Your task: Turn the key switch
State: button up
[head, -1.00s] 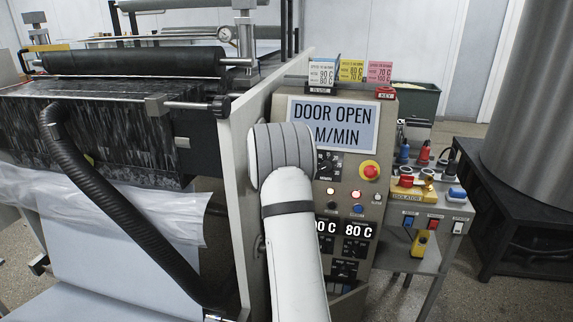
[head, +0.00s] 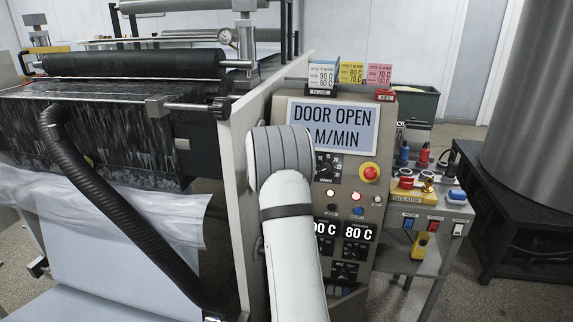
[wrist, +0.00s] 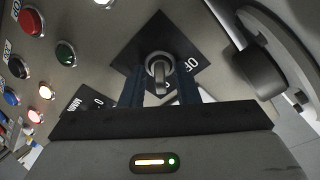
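A round metal switch with a grey tab, the apparent key switch (wrist: 158,68), sits on a dark diamond-shaped plate with white lettering, partly readable as "OF". My gripper (wrist: 160,88) points at it in the wrist view, with one dark blue finger on each side of the tab. The fingers are apart, and a gap seems to show between them and the tab.
In the wrist view, red (wrist: 31,22) and green (wrist: 65,53) buttons and lit lamps lie left of the switch. A dark rounded part (wrist: 258,70) stands close on the right. In the head view, the display (head: 334,126) reads "DOOR OPEN" and a red emergency button (head: 370,172) sits below.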

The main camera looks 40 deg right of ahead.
jog(key=shift+d+r, duration=0.1)
jog(key=v, duration=0.7)
jog(key=shift+s+a+b, duration=0.25)
jog(key=shift+s+b, duration=0.05)
dwell(0.3)
